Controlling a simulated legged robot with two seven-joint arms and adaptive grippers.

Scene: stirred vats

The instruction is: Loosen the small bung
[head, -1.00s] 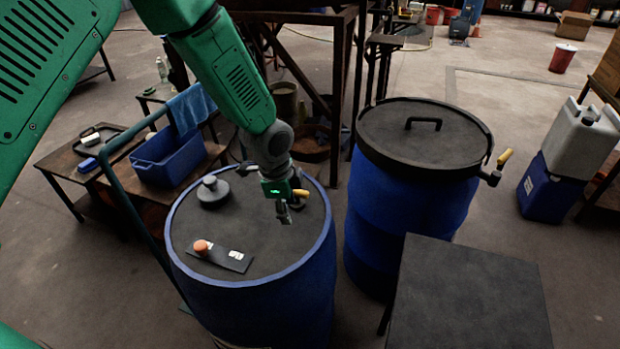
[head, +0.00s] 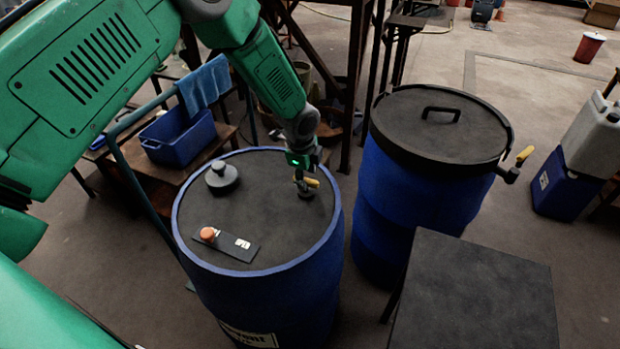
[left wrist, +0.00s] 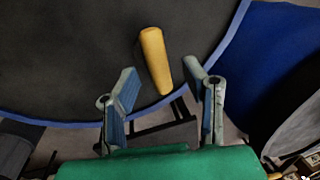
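A small fitting with a yellow handle (head: 312,182) sits near the right rim of the near blue vat's dark lid (head: 262,225); I take it for the small bung. Its base is partly hidden by my left gripper (head: 303,187), which is low over the lid at this spot. In the left wrist view the yellow handle (left wrist: 154,62) stands between the spread fingers of my left gripper (left wrist: 163,84), with gaps on both sides. The gripper is open and holds nothing. A larger grey bung with a knob (head: 221,176) sits on the lid to the left. My right gripper is not in view.
A dark plate with an orange knob (head: 208,234) lies on the lid's front. A second blue vat (head: 415,205) with a handled lid stands to the right. A dark table (head: 475,300) is in front of it. A blue bin (head: 178,137) stands behind left.

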